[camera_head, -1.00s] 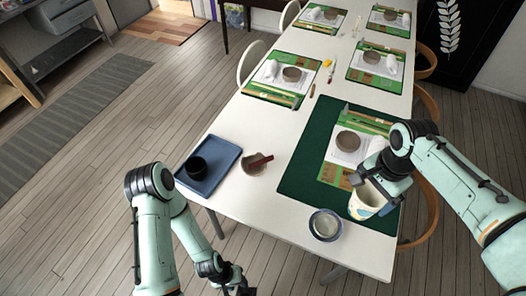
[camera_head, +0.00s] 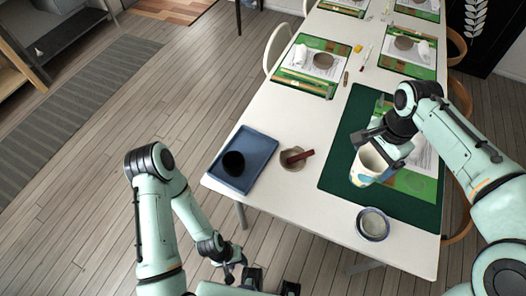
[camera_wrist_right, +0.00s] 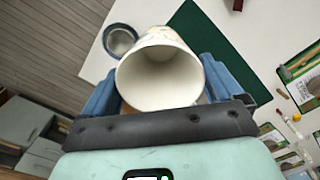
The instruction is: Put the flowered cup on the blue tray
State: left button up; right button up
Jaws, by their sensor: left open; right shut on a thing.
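The flowered cup (camera_head: 369,167) is pale with coloured patches near its base. My right gripper (camera_head: 385,150) is shut on it over the dark green mat (camera_head: 340,165). In the right wrist view the cup (camera_wrist_right: 160,80) sits between the two blue fingers (camera_wrist_right: 160,88), its empty mouth toward the camera. The blue tray (camera_head: 262,150) lies at the left end of the white table, with a dark round cup (camera_head: 233,163) on it. My left gripper (camera_head: 271,281) is open and empty, low at the bottom edge, off the table.
A bowl with a dark red stick (camera_head: 293,158) stands between tray and mat. A blue-rimmed bowl (camera_head: 373,223) is at the near edge, also in the wrist view (camera_wrist_right: 120,40). The tray's right part is bare.

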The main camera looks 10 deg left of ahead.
aim_at(251, 148)
jog(key=i+j, duration=0.1)
jog(key=j, duration=0.35)
jog(key=i+j, duration=0.1)
jog(key=j, duration=0.75)
jog(key=i+j, duration=0.15)
jog(key=j, duration=0.3)
